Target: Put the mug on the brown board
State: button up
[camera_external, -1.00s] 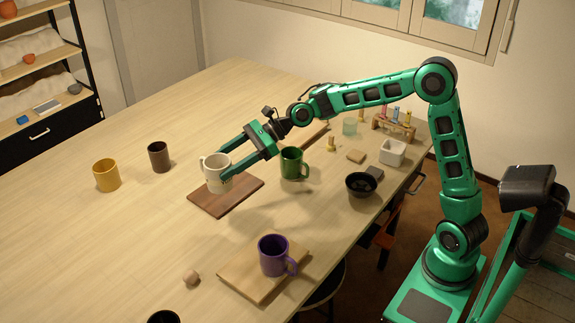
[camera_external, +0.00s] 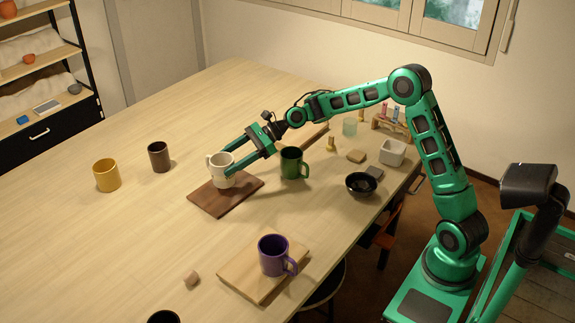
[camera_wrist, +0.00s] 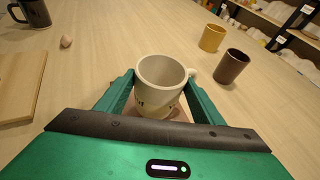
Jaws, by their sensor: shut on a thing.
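A cream-white mug (camera_external: 219,174) stands upright between the fingers of my gripper (camera_external: 228,164), over the dark brown board (camera_external: 235,200). It is over the board's back part; I cannot tell whether its base touches the wood. In the wrist view the mug (camera_wrist: 158,88) is open side up, a finger on each side, its handle pointing right. My gripper (camera_wrist: 160,84) is shut on it. The board is mostly hidden below the mug there.
A green mug (camera_external: 291,165) stands close to the right of the board. A purple mug (camera_external: 272,257) is on a lighter board (camera_external: 250,284) in front. A yellow mug (camera_external: 107,176) and a dark brown cup (camera_external: 159,157) stand left. The table's middle left is clear.

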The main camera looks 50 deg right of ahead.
jog(key=shift+f, duration=1.25)
jog(key=shift+f, duration=0.1)
jog(key=o, duration=1.2)
jog(key=shift+o, duration=0.2)
jog(key=shift+d, duration=0.15)
jog(key=v, duration=1.1)
jog(key=shift+s+d+r, duration=0.2)
jog(key=shift+d+r, duration=0.1)
